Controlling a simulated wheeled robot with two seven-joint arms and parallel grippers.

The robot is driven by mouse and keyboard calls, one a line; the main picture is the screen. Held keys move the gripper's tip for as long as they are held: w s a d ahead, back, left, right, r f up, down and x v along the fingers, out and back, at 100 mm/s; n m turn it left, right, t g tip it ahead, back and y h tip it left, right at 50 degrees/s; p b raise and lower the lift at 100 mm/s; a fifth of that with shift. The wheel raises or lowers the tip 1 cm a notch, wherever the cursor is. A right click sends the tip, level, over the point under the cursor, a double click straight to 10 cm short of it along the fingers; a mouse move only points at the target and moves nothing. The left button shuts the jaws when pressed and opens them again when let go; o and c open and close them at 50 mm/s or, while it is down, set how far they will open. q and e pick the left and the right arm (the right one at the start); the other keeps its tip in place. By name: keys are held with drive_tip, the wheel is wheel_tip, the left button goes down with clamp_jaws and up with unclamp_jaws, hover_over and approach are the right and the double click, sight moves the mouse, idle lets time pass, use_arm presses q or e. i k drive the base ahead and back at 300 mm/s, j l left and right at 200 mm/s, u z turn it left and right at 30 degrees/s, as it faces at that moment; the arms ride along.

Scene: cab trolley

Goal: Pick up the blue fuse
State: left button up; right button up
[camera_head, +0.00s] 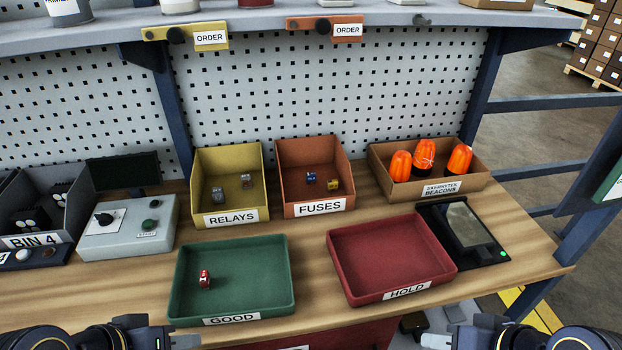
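The blue fuse (311,177) lies in the orange-brown bin labelled FUSES (322,208), at the back middle of the bench. A yellow fuse (333,184) lies just right of it in the same bin. My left gripper (184,342) is at the bottom edge left of centre, in front of the green tray. My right gripper (437,341) is at the bottom edge right of centre, in front of the red tray. Both are well short of the fuses bin and cut off by the frame, so their openings cannot be judged. Nothing shows held in either.
A green GOOD tray (232,244) holds a red fuse (205,279). A red HOLD tray (390,255) is empty. The yellow RELAYS bin (230,160) and beacon box (478,181) flank the fuses bin. A shelf (370,20) overhangs the back.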

sight(310, 177)
drive_tip(key=u, duration=0.55)
drive_tip(key=k+l+u, duration=0.1)
drive_tip(key=l+u, duration=0.15)
drive_tip(key=u, duration=0.15)
drive_tip(key=k+l+u, duration=0.15)
drive_tip(key=u, duration=0.2)
drive_tip(key=k+l+u, duration=0.15)
drive_tip(key=u, duration=0.25)
drive_tip(key=k+l+u, duration=0.2)
drive_tip(key=u, duration=0.15)
drive_tip(key=l, duration=0.7)
drive_tip(key=i, duration=0.05)
